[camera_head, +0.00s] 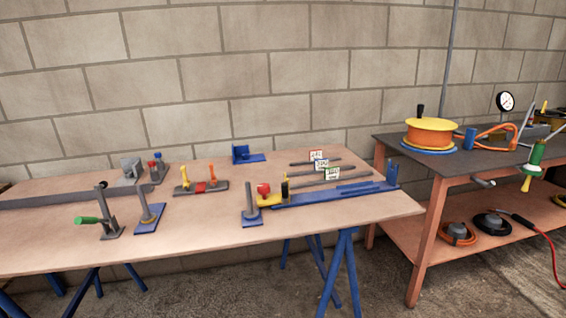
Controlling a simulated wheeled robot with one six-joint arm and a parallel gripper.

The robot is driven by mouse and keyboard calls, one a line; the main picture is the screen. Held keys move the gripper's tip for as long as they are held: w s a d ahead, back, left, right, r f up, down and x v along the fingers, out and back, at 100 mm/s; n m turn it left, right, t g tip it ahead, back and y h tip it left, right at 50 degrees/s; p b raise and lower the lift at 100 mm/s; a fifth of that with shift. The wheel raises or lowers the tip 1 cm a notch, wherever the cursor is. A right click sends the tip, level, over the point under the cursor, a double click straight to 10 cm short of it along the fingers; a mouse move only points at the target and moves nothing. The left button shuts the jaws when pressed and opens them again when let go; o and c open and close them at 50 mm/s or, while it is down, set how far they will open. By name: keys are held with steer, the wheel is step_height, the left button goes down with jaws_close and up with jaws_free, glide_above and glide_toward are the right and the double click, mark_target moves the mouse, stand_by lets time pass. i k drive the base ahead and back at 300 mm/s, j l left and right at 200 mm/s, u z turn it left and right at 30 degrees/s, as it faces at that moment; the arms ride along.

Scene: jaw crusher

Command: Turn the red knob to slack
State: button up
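A red knob (263,189) sits on a yellow block (270,200) on the wooden table, at the left end of a long blue rail (335,195). A small dark upright piece stands just right of the knob. The knob is small in the picture, and I cannot read its turn position. A smaller red-topped piece (158,156) stands beside a grey block at the table's left. My gripper does not show in this view.
White tags (320,165) stand behind the rail. A blue-based post (251,212) is left of the knob. A green-handled lever (95,221) and a clamp-like bar (201,187) are further left. The table's front right is clear. A second bench (430,170) with an orange reel stands right.

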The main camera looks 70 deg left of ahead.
mark_target(263, 189)
steer(key=u, duration=1.6)
